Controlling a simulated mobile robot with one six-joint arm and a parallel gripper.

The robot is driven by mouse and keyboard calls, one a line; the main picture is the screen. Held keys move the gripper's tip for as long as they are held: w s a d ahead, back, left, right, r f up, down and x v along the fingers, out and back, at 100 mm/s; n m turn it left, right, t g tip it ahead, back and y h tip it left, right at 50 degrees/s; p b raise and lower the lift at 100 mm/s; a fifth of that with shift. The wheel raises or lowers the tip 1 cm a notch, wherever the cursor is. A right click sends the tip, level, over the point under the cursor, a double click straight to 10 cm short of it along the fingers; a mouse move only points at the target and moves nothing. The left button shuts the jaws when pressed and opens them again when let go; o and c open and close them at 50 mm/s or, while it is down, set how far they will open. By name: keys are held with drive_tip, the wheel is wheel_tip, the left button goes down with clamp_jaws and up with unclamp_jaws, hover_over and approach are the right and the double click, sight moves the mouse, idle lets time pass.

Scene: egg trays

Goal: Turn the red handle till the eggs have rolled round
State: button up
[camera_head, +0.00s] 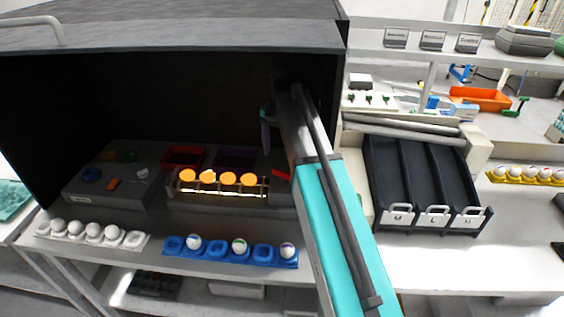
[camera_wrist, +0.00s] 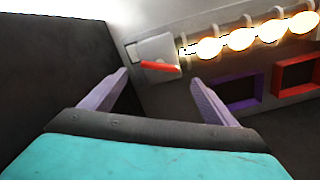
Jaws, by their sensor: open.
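The red handle (camera_wrist: 160,67) sticks out from a light block at one end of the egg roller in the wrist view. In the head view the red handle (camera_head: 281,174) shows at the right end of the roller, beside my arm. Several glowing orange eggs (camera_wrist: 241,39) lie in a row on the roller; the eggs also show in the head view (camera_head: 208,177). My gripper (camera_wrist: 160,88) is open and empty, its two purple fingers apart. The handle lies ahead of the fingers, roughly between them, with no contact seen. In the head view my gripper (camera_head: 266,130) is dark and partly hidden by my arm.
The roller stands inside a dark hood (camera_head: 180,40), whose walls surround my gripper. A red frame (camera_wrist: 297,72) and a purple frame (camera_wrist: 238,92) lie beside the roller. A blue egg tray (camera_head: 216,254) and a white egg tray (camera_head: 135,240) stand in front.

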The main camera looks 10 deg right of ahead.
wheel_tip(320, 180, up, 7)
drive_tip(key=b, duration=0.1)
idle(0.4)
drive_tip(key=shift+f, duration=0.1)
